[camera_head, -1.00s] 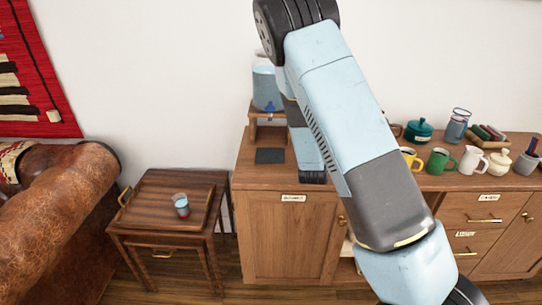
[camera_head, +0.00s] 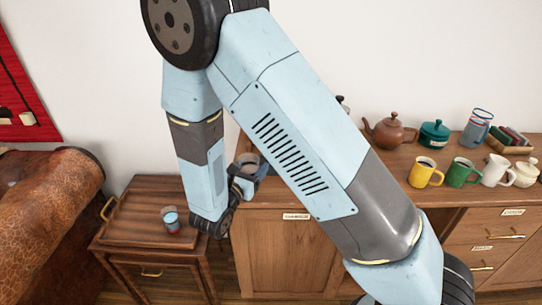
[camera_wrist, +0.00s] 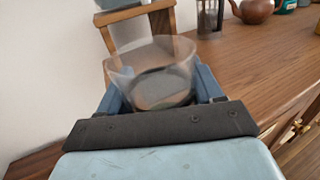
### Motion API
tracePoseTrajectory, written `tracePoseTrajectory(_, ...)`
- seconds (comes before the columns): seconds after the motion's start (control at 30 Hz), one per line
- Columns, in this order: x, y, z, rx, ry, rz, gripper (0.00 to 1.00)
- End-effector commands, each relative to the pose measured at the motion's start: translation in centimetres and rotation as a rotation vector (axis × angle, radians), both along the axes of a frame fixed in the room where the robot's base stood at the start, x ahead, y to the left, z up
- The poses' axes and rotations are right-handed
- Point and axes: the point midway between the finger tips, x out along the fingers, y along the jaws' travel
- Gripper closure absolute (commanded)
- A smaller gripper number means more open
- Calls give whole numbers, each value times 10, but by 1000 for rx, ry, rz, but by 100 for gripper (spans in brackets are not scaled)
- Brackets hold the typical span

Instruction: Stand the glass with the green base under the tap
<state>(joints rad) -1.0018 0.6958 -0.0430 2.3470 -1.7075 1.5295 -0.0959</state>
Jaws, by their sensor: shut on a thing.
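My gripper (camera_head: 246,176) is shut on a clear glass (camera_head: 249,160), held near the front left of the wooden cabinet. In the wrist view the glass (camera_wrist: 150,66) sits upright or nearly so between the blue fingers, its mouth facing up. In the head view my arm hides the stand and dispenser.
Another glass, reddish at its base (camera_head: 172,220), stands on the tray-topped side table (camera_head: 135,210). A dark cylindrical vessel (camera_wrist: 209,18) is right of the stand. A brown teapot (camera_head: 388,133), a teal pot (camera_head: 434,134) and mugs stand farther right on the cabinet.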

Motion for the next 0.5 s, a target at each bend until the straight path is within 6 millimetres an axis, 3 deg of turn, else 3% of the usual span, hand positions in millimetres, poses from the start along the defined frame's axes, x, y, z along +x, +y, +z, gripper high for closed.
tracePoseTrajectory(0.5,91,-28,0,0,-1,35,72)
